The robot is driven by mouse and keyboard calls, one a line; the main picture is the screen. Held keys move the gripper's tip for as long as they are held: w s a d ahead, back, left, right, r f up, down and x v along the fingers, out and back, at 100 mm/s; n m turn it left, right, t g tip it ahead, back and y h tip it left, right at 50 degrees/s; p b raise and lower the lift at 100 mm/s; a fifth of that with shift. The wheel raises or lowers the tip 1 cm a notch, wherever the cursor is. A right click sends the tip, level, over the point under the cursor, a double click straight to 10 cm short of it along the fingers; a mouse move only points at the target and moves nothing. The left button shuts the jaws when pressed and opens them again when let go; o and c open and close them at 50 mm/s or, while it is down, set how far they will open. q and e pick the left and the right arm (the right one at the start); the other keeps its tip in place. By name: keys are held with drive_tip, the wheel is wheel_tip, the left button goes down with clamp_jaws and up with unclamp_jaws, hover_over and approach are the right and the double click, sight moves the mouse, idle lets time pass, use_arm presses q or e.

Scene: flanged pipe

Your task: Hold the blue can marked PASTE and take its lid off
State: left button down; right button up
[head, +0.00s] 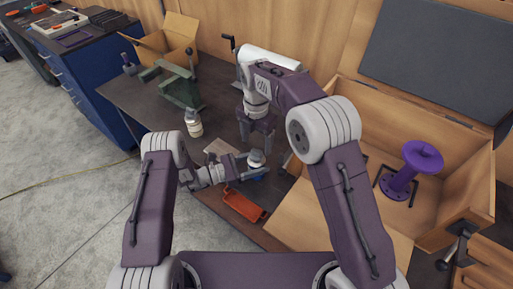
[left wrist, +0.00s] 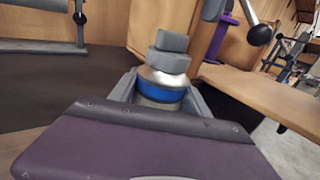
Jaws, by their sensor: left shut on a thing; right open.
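The blue can (left wrist: 160,88) has a blue band and a shiny metal lid (left wrist: 167,64); its PASTE marking is not readable. The can stands between the fingers of my left gripper (left wrist: 158,98), which is shut on its body. In the head view the can's pale top (head: 257,157) shows, with a little blue (head: 259,174) below it. My right gripper (head: 257,145) points down above the can, open. In the left wrist view its grey fingertips (left wrist: 171,42) show just over the lid; I cannot tell whether they touch it.
An orange tray (head: 243,205) lies in front of the can. A cream jar (head: 194,127) and a green vise (head: 180,88) stand at the left. An open wooden box (head: 455,215) with a purple flanged pipe (head: 404,178) is at the right. A white roll (head: 272,59) is behind.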

sight(256, 151)
wheel_tip(256, 151, down, 5)
drive_tip(key=shift+f, duration=0.2)
clamp_jaws()
drive_tip(key=shift+r, duration=0.15)
idle(0.7)
drive_tip(key=shift+r, duration=1.05)
drive_tip(key=shift+r, duration=2)
use_arm(q)
drive_tip(key=shift+c, duration=2.2)
unclamp_jaws()
